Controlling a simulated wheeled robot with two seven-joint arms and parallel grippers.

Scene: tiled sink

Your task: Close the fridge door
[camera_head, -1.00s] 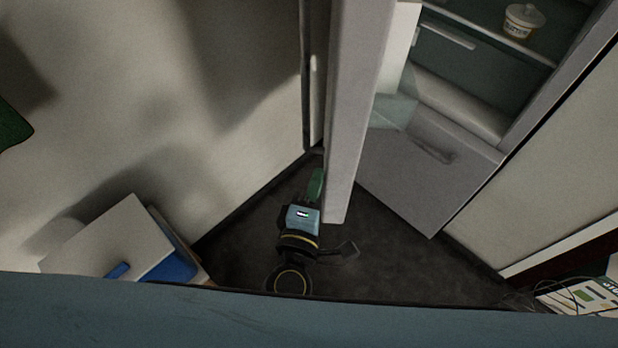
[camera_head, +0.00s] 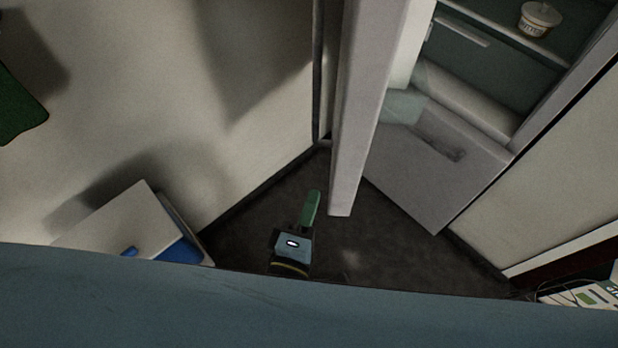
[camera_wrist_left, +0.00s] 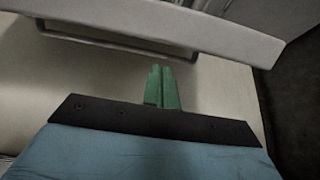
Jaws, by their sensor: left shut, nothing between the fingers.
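The fridge door (camera_head: 358,110) stands open, its long grey edge running down the middle of the head view. The open fridge interior (camera_head: 490,65) shows to its right, with a shelf and a grey lower drawer front (camera_head: 435,165). My left gripper (camera_head: 312,205), with green fingers, is just left of the door's lower end, apart from it in the picture. In the left wrist view its fingers (camera_wrist_left: 162,85) are together and empty, and the door's edge (camera_wrist_left: 200,30) with a handle bar (camera_wrist_left: 120,42) lies beyond them. My right gripper is not seen.
A white tub (camera_head: 540,18) stands on a fridge shelf. A white and blue box (camera_head: 125,225) is at lower left, by the pale wall (camera_head: 130,90). Dark floor (camera_head: 385,235) is clear below the door. A cabled white device (camera_head: 585,295) lies at lower right.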

